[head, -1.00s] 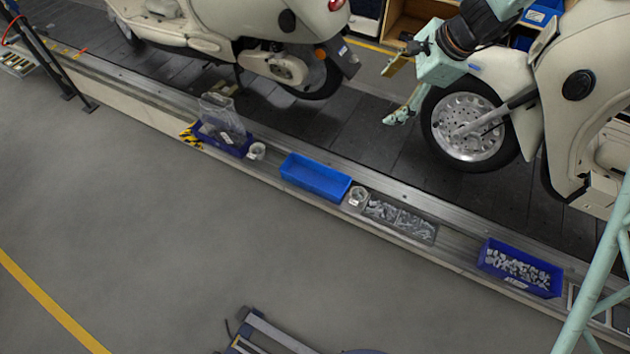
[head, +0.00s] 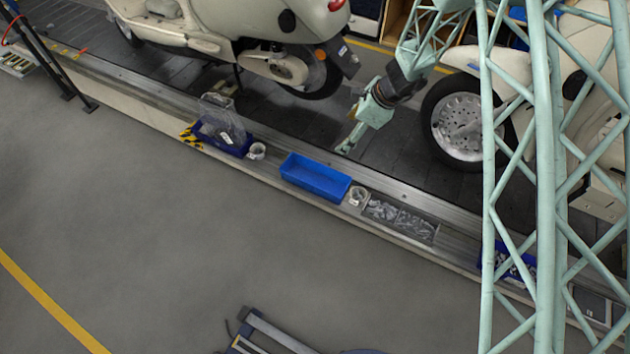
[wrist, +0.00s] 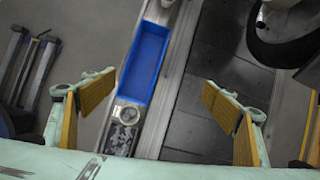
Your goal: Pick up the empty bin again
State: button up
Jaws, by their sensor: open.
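The empty blue bin (head: 315,177) lies on the metal ledge along the conveyor's edge. In the wrist view the bin (wrist: 146,66) is upper centre-left, and its bare blue floor shows. My gripper (head: 345,146) is above the conveyor slats, up and to the right of the bin in the head view, and apart from it. In the wrist view my gripper's two tan-padded fingers (wrist: 158,92) are spread wide with nothing between them in their grasp.
A clear bag stands in another blue bin (head: 222,136) at left. Scooters (head: 255,45) stand on the conveyor (head: 280,122). The floor in front is mostly clear.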

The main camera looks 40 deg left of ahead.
jog(key=s+a+f+m, duration=0.1)
jog(key=s+a+f, duration=0.1)
jog(key=f, duration=0.5)
jog(key=s+a+f+m, duration=0.1)
jog(key=s+a+f, duration=0.1)
jog(key=f, duration=0.6)
jog(key=shift+s+a+f+h, duration=0.2)
jog(key=shift+f+h, duration=0.1)
jog(key=shift+h, duration=0.1)
jog(key=b+x, duration=0.1)
jog(key=x, duration=0.7)
jog(key=shift+s+f, duration=0.15)
jog(key=shift+f, duration=0.1)
jog(key=shift+a+f, duration=0.1)
jog(key=b, duration=0.2)
send_over(315, 183)
jog(key=shift+f, duration=2.3)
jog(key=shift+c, duration=0.7)
jog(key=c, duration=0.9)
jog(key=shift+r, duration=0.1)
